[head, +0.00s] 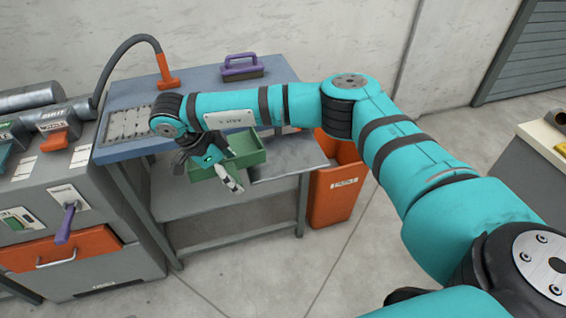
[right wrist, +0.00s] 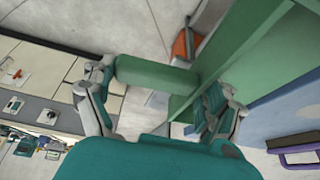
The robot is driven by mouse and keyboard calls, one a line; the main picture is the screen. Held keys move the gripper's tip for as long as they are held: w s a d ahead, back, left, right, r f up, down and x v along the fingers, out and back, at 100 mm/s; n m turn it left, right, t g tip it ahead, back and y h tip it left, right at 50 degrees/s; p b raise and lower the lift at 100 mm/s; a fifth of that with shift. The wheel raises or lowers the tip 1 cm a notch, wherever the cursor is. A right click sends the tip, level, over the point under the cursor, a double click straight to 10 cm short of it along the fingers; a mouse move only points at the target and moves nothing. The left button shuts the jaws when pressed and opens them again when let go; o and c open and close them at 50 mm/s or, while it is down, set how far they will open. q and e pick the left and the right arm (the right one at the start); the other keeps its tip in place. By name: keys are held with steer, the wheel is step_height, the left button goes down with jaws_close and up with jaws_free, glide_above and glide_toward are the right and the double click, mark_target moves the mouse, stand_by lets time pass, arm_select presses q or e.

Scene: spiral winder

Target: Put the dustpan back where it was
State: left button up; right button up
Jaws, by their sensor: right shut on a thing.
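The dustpan (head: 245,150) is green and hangs at the front edge of the blue-grey table (head: 200,78), just below my forearm. My right gripper (head: 208,168) is shut on it. In the right wrist view the green dustpan (right wrist: 255,45) runs up and to the right, and a green part of it (right wrist: 155,73) lies between the fingers (right wrist: 165,105). My right forearm hides part of the table front behind the dustpan. I cannot tell whether the dustpan touches the table. My left gripper is not in view.
A purple-handled brush (head: 242,66) lies at the table's back. An orange-footed hose (head: 168,82) stands on the table's left. An orange bin (head: 335,190) stands at the table's right. The grey machine (head: 100,262) with an orange drawer (head: 62,248) is at left. Open floor lies in front.

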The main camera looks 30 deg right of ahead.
steer(key=shift+w+d+f+m, duration=0.2)
steer(key=shift+d+f+m, duration=0.15)
steer(key=shift+m, duration=0.05)
steer(key=s+d+f+p, duration=0.1)
steer(key=d, duration=0.4)
steer(key=s+d+f+p, duration=0.1)
steer(key=d+f+p, duration=0.1)
steer(key=d, duration=0.3)
steer(key=s+d+f+p, duration=0.1)
steer(key=d+f+p, duration=0.1)
steer(key=d, duration=0.3)
steer(key=shift+d, duration=0.35)
steer(key=o, duration=1.2)
steer(key=shift+s, duration=0.1)
steer(key=b+v, duration=0.2)
steer(key=v, duration=1)
